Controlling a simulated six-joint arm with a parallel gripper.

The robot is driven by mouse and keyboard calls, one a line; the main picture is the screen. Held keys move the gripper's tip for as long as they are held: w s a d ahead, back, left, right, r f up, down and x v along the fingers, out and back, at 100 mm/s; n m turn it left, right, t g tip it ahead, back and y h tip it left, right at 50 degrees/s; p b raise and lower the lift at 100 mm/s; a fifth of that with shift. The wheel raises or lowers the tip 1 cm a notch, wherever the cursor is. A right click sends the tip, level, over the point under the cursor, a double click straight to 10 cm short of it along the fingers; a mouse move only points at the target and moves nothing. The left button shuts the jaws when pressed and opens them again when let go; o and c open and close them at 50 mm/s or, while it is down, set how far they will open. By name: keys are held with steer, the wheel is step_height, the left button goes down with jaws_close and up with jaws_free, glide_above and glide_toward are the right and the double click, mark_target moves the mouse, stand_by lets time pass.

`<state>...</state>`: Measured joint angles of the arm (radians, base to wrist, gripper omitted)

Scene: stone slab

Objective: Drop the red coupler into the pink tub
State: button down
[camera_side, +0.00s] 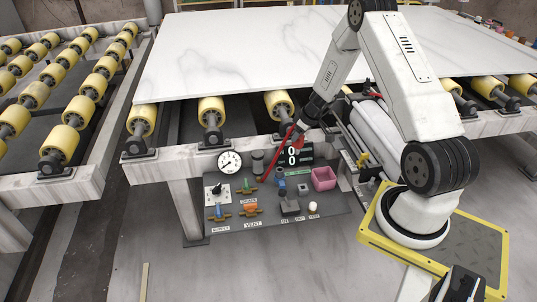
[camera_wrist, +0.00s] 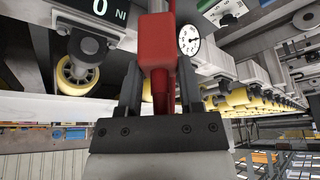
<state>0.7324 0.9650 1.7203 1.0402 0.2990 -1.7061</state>
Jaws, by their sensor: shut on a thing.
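My gripper (camera_side: 300,130) is above the back of the dark control panel, pointing down. In the wrist view its two dark fingers (camera_wrist: 160,82) are shut on the red coupler (camera_wrist: 157,48), which sits between them and reaches beyond them. In the side view the red coupler (camera_side: 297,143) is small and partly hidden, in front of the black number display. The pink tub (camera_side: 324,184) stands on the right part of the panel, below and to the right of my gripper. I cannot make out the tub in the wrist view.
The panel (camera_side: 330,213) carries a round gauge (camera_side: 230,162), a black number display (camera_side: 305,153), an orange valve (camera_side: 251,210) and several small fittings. A thin red rod-like shape (camera_side: 280,153) slants beside my gripper. A white slab (camera_side: 250,55) on yellow rollers lies behind.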

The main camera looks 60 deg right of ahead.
steer(key=s+d+f, duration=0.8)
steer(key=d, duration=0.4)
steer(key=shift+d+f, duration=0.15)
steer(key=shift+f, duration=0.1)
steer(key=shift+f, duration=2.85)
steer(key=shift+c, duration=0.8)
jaws_free()
steer(key=shift+s+r, duration=0.1)
steer(key=v, duration=0.7)
steer(key=shift+r, duration=0.3)
